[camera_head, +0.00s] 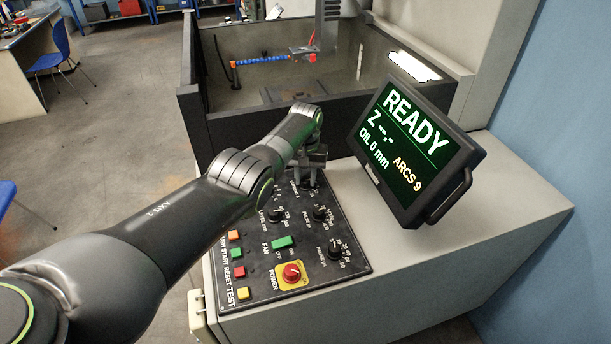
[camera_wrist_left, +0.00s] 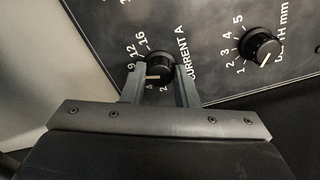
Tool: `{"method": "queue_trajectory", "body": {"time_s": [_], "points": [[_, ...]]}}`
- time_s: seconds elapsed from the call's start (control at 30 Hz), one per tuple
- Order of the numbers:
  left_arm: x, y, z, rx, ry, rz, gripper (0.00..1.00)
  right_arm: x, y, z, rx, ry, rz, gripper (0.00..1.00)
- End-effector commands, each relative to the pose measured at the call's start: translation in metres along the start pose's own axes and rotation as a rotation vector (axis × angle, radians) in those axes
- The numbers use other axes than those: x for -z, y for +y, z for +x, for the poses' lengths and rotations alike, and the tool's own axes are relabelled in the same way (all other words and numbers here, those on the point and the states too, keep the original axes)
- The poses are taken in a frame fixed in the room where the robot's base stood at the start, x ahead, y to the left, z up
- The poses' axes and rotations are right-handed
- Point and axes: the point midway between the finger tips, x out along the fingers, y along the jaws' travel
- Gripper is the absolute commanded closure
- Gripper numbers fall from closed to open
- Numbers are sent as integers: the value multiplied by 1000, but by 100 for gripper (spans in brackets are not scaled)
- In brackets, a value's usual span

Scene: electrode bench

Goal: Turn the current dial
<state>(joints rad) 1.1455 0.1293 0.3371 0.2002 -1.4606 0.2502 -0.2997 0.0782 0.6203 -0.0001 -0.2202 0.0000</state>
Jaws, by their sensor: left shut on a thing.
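The current dial (camera_wrist_left: 156,68) is a black round knob with a pale pointer line, next to the label CURRENT A, in the left wrist view. My left gripper (camera_wrist_left: 158,80) has one finger on each side of the knob and is shut on it. The pointer line lies near the low end of the scale, by the 2 and 4 marks. In the head view my left gripper (camera_head: 309,165) is at the far end of the control panel (camera_head: 345,262), and the dial is mostly hidden by it. My right gripper is not in view.
A depth dial (camera_wrist_left: 261,47) sits beside the current dial. The panel also has a pulse dial (camera_head: 320,213), a level dial (camera_head: 277,213), coloured buttons and a red power knob (camera_head: 291,272). A tilted screen (camera_head: 416,150) reading READY stands to the right, and a dark-walled tank (camera_head: 200,110) behind.

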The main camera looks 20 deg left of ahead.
Motion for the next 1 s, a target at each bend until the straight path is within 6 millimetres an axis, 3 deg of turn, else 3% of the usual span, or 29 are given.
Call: {"method": "queue_trajectory", "body": {"time_s": [0.6,0.63,0.77,1.0], "points": [[1,0,-2,0,4,-42,96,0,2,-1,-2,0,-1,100],[1,0,-2,0,5,-42,71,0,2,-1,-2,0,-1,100],[1,0,-1,0,3,-41,54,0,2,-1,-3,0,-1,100],[0,0,-1,0,2,-41,52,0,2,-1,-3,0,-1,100]]}}
